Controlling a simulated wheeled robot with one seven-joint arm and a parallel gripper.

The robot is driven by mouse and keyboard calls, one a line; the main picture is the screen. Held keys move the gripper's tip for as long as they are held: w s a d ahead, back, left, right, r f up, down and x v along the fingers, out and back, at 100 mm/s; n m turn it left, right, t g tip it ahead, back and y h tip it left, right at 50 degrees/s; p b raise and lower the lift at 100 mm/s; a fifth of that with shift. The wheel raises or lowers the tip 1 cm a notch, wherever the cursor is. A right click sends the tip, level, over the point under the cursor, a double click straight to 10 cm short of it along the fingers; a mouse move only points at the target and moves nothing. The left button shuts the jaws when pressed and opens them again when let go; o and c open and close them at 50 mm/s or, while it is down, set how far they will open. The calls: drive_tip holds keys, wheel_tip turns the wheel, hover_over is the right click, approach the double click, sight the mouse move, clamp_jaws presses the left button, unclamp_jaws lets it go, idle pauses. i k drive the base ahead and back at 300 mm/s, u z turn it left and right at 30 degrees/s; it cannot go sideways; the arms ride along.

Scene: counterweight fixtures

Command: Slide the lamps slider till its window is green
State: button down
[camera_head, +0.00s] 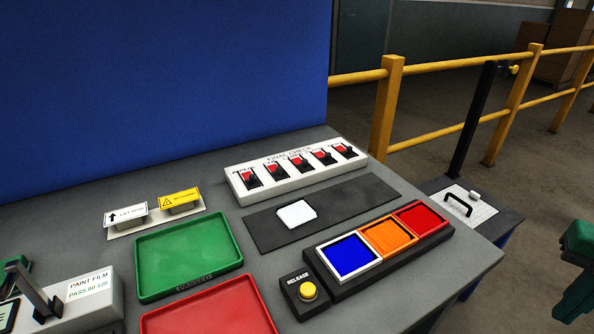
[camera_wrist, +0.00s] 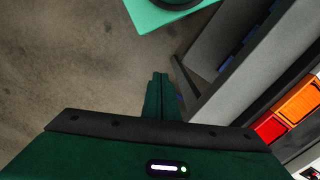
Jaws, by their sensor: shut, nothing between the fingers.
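The white final check panel (camera_head: 296,168) stands at the back of the grey table in the head view. It carries a row of several sliders with dark knobs, and every window I can see is red. The small labels above them are too blurred to tell which is the lamps slider. My gripper (camera_wrist: 159,78) is shut and empty in the wrist view, over the floor beside the table's edge. It is well away from the panel, which the wrist view does not clearly show. A green part of my arm shows at the head view's right edge.
A dark strip with a white square block (camera_head: 296,214) lies before the panel. Blue, orange and red bins (camera_head: 386,238) and a yellow release button (camera_head: 308,290) are nearer. Green (camera_head: 188,257) and red trays (camera_head: 208,312) lie left. A blue board rises behind; yellow rails stand beyond.

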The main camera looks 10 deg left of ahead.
sight(303, 166)
drive_tip(key=u, duration=1.2)
drive_tip(key=k, duration=0.85)
drive_tip(key=z, duration=0.5)
drive_tip(key=i, duration=1)
drive_tip(key=u, duration=0.05)
